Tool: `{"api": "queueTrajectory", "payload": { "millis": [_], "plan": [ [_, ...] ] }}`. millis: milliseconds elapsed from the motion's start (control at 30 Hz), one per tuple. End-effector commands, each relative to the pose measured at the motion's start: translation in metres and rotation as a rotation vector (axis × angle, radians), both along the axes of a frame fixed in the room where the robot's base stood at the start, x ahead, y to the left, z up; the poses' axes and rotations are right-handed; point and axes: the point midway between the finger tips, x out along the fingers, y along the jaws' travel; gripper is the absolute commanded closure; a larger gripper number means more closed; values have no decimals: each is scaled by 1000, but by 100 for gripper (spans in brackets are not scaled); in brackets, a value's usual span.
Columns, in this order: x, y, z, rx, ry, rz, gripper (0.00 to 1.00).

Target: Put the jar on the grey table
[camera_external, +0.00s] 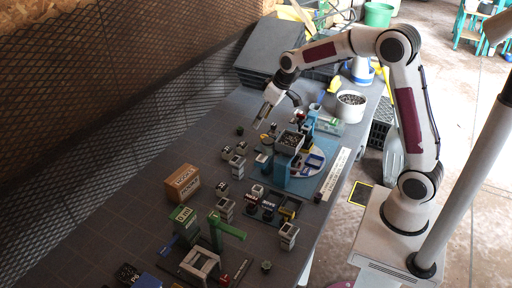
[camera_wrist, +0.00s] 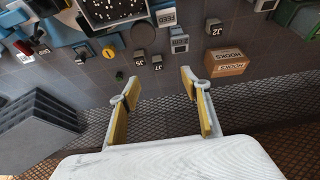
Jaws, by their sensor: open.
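My gripper (camera_external: 264,113) hangs above the far part of the grey table (camera_external: 110,225). In the wrist view my gripper (camera_wrist: 157,86) has its two yellow-padded fingers spread, with only bare table between them. Small dark blocks or jars marked J2 (camera_wrist: 214,27), J5 (camera_wrist: 139,57) and J7 (camera_wrist: 157,62) stand on the table beyond the fingertips. I cannot tell which thing is the task's jar. None of them touches the fingers.
A soil-filled hopper (camera_external: 289,142) stands on a blue stand right of my gripper. A white bucket (camera_external: 350,105) is farther right. A cardboard box (camera_external: 182,184) sits near the mesh wall. Dark stacked panels (camera_external: 270,50) stand behind. The table's left side is largely clear.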

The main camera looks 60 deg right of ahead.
Motion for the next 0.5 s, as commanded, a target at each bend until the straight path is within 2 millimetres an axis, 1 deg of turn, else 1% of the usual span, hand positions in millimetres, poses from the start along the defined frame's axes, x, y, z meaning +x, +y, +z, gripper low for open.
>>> {"api": "queueTrajectory", "payload": {
  "millis": [33,100,267,500],
  "plan": [
    [8,-5,-9,0,4,-1,53],
    [18,-10,-20,0,5,-2,53],
    [39,-24,-47,0,11,-5,53],
    [67,-45,-91,-1,19,-8,53]
  ]
}}
